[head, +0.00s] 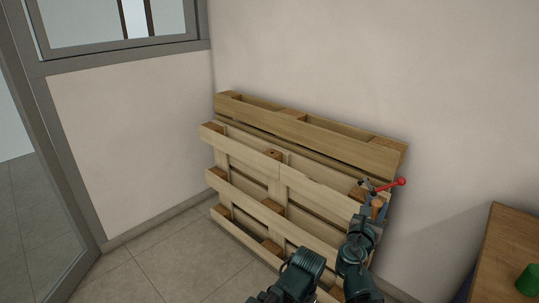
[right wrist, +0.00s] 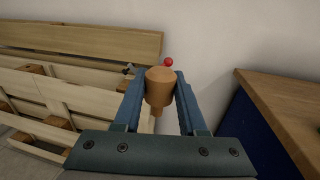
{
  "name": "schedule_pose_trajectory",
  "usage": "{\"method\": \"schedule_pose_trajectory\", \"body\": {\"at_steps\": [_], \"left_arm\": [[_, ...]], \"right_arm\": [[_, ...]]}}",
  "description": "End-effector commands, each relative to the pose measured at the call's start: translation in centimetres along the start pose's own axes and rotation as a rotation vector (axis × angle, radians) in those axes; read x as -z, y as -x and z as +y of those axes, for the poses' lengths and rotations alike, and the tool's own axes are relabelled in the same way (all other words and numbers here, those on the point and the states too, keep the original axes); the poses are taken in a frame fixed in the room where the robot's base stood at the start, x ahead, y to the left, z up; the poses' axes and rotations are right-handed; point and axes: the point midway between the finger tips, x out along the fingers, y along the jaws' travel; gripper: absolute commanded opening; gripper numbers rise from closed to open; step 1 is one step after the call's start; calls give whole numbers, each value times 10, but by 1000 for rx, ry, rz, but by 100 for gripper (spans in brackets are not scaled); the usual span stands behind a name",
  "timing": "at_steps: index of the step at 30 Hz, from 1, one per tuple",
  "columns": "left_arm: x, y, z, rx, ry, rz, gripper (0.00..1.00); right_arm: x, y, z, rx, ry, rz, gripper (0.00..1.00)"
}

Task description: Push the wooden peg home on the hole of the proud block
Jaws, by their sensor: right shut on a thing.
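The wooden peg (head: 377,203) is orange-brown, with a wide rounded head and a thinner stem. My right gripper (head: 373,210) is shut on it at the pallet's right end. In the right wrist view the peg (right wrist: 160,88) sits between the two blue fingers (right wrist: 160,95), stem towards the camera. Wooden blocks show between the pallet boards. The upper middle block (head: 273,154) has a small dark spot like a hole on its top. Another block (head: 360,191) is near the peg, partly hidden. I cannot tell which block stands proud. My left gripper is not in view.
Pale wooden pallets (head: 330,185) stand on edge against the wall. A clamp with a red-knobbed lever (head: 401,182) is at their upper right end, just beyond the peg. A brown-topped table (head: 505,245) with a green object (head: 530,280) is at right. The floor (head: 150,268) at left is clear.

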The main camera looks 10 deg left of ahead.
Motion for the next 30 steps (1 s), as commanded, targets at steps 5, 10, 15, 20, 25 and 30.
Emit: {"method": "schedule_pose_trajectory", "body": {"at_steps": [5, 10, 15, 20, 25, 30], "left_arm": [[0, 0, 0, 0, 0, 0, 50], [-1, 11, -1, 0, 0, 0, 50], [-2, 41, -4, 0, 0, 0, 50], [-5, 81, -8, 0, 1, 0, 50], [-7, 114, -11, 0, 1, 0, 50], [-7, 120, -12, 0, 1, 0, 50]], "right_arm": [[0, 0, 0, 0, 0, 0, 0], [-11, 0, 0, 0, 0, 0, 0], [-41, 0, 0, 0, 0, 0, 0], [-81, 0, 0, 0, 0, 0, 0], [-115, 0, 0, 0, 0, 0, 0], [-120, 0, 0, 0, 0, 0, 0]]}}
